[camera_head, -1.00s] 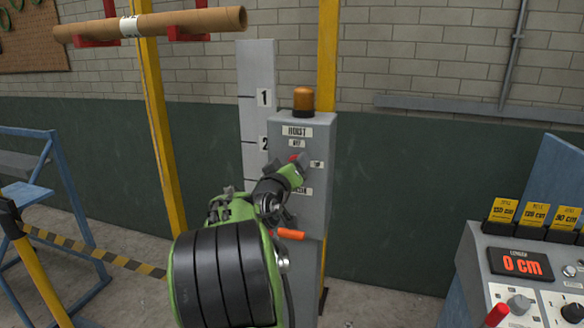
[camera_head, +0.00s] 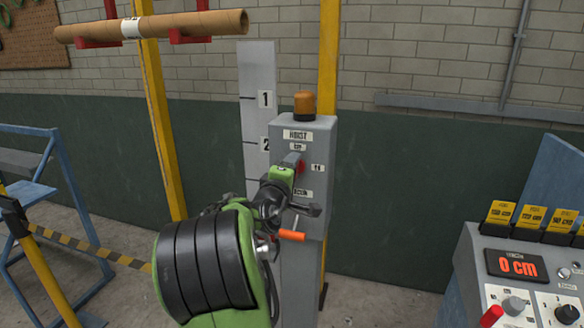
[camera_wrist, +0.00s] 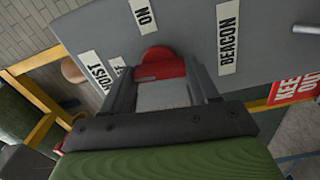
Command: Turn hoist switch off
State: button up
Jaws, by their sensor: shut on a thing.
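The grey hoist box (camera_head: 317,135) stands on a post and carries the label HOIST (camera_head: 297,135), with smaller labels below and to the right. The hoist switch is a red knob (camera_head: 300,167) on its front face, partly hidden by my gripper (camera_head: 293,164). In the wrist view the red knob (camera_wrist: 160,62) sits between the two grey fingers, and my gripper (camera_wrist: 159,78) is shut on it. An ON label (camera_wrist: 144,16) and a BEACON label (camera_wrist: 228,38) lie on the panel around it.
An amber beacon (camera_head: 304,104) tops the box. An orange-tipped lever (camera_head: 291,235) sticks out below my wrist. A cardboard roll (camera_head: 190,24) rests on red brackets upper left. A grey console (camera_head: 505,285) reading 0 cm stands at the right. A blue frame (camera_head: 65,180) is at the left.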

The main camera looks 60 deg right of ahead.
jog(key=shift+n, duration=0.5)
jog(key=o, duration=1.1)
jog(key=shift+c, duration=0.2)
jog(key=s+a+b, duration=0.1)
jog(key=s+a, duration=0.1)
jog(key=a, duration=1.3)
jog(key=shift+s+a+b, duration=0.2)
jog(key=shift+a+b, duration=0.1)
jog(key=shift+f, duration=0.1)
